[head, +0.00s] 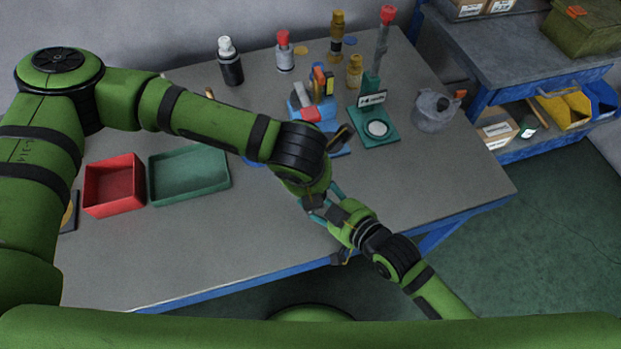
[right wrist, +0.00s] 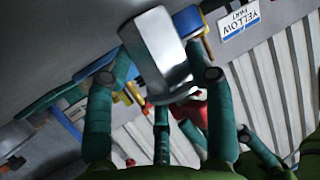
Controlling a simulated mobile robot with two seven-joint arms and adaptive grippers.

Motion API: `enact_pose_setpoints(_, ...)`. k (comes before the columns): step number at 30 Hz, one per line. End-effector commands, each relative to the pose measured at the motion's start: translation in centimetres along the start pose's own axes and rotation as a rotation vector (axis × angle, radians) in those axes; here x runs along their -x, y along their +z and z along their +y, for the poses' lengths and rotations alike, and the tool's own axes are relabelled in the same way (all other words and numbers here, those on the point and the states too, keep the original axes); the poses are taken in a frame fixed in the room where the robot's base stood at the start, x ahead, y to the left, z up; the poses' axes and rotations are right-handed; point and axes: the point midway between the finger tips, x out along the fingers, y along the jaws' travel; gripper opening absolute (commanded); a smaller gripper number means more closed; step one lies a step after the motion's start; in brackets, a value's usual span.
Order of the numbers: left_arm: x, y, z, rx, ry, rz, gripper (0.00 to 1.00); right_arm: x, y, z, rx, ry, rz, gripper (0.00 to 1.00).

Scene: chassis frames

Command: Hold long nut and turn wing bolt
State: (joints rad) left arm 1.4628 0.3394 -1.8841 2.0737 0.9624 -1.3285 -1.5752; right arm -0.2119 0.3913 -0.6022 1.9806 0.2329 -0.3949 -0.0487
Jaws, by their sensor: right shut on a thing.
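A silver faceted metal piece, which looks like the long nut (right wrist: 155,45), fills the upper middle of the right wrist view. It sits between the teal fingers of my right gripper (right wrist: 158,78), which is shut on it. In the head view my right gripper (head: 328,208) meets my left gripper (head: 313,203) above the table's front part. The two grippers overlap there, and the left fingers are too hidden to read. I cannot make out the wing bolt. A red piece (right wrist: 192,115) shows below the nut in the right wrist view, but I cannot tell what it is.
A red box (head: 88,196) and a green tray (head: 190,199) stand at the left of the table. Bottles, a blue holder with coloured items, a green stand (head: 378,140) and a grey pot (head: 435,112) stand toward the back. The front right tabletop (head: 440,175) is clear.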

Motion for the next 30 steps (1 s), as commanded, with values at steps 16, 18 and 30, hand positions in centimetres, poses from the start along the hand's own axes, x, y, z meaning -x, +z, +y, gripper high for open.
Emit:
enact_pose_setpoints(16, 0.31, 0.38, -0.29, -0.004, -0.009, -0.012, 0.34, 0.02, 0.79, -0.12, -0.002, -0.002, -0.021, 0.09)
enact_pose_setpoints(18, 0.27, 0.35, -0.26, -0.004, -0.008, -0.011, 0.45, 0.02, 0.79, -0.14, -0.002, -0.003, -0.021, 0.09)
enact_pose_setpoints(30, 0.76, 0.19, -0.1, 0.0, -0.004, -0.006, 0.45, 0.01, 0.78, -0.2, -0.004, -0.004, -0.02, 0.09)
